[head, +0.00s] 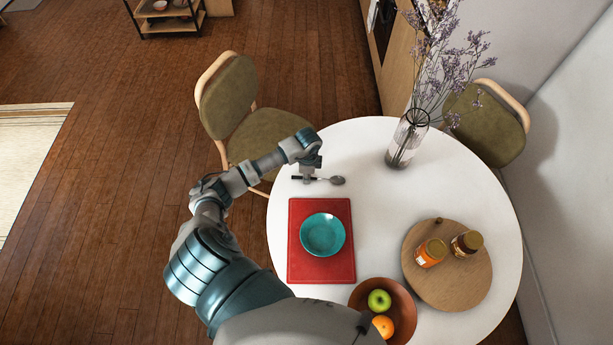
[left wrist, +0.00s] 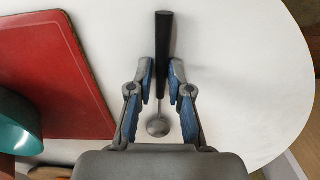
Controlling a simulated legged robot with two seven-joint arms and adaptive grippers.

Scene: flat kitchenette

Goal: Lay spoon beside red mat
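The spoon (head: 337,181) has a black handle and a grey metal bowl. It appears to lie on the white table beyond the far edge of the red mat (head: 297,245), apart from it. In the left wrist view, the spoon (left wrist: 162,60) runs lengthwise to the right of the red mat (left wrist: 75,75). My left gripper (head: 307,178) is over the spoon's handle. Its blue-padded fingers (left wrist: 162,72) stand on either side of the handle with narrow gaps, so it looks open. My right gripper is in neither view.
A teal bowl (head: 322,235) sits on the mat. A glass vase (head: 405,143) with dried flowers stands at the back. A wooden board (head: 462,290) with jars is at right, and a brown fruit bowl (head: 403,305) is near the front. The table's middle is clear.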

